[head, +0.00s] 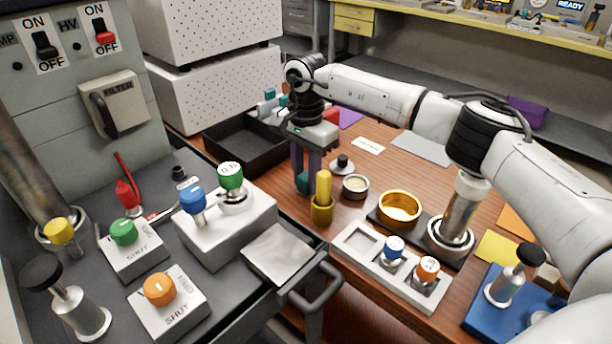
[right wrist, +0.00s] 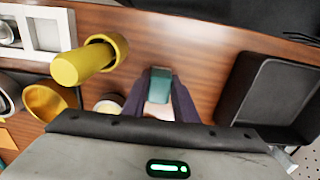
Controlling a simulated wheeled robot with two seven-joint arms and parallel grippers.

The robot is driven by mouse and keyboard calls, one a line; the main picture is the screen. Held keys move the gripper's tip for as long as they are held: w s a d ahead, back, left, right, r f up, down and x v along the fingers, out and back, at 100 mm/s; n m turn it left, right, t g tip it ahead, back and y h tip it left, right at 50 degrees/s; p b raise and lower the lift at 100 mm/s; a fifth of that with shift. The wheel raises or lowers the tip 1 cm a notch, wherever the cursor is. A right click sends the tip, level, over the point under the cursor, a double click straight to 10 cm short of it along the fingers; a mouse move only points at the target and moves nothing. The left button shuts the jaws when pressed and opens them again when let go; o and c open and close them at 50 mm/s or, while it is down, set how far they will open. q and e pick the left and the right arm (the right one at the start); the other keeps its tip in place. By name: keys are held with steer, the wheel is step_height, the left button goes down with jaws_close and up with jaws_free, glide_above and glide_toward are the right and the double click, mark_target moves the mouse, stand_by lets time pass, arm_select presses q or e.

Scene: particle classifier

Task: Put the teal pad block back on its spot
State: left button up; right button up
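The teal pad block (right wrist: 159,86) sits between the two fingertips of my right gripper in the right wrist view, with a finger against each side. In the head view my right gripper (head: 305,180) points straight down over the wooden table, just left of the yellow peg in its cup (head: 322,198). The teal block (head: 303,183) shows low between its fingers, partly covered by them. I cannot tell whether the block touches the table. I see no bare teal spot. My left gripper is not in view.
A black tray (head: 243,143) stands left of my right gripper, with small coloured blocks (head: 270,93) behind it. A knobbed weight (head: 342,164), a small round dish (head: 355,186), a brass bowl (head: 400,208) and a white rack (head: 356,243) stand to the right.

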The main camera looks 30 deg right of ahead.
mark_target(306, 176)
steer(key=o, duration=0.4)
steer(key=shift+o, duration=0.2)
step_height(306, 176, up, 12)
steer(key=p, duration=0.1)
steer(key=shift+r, duration=0.15)
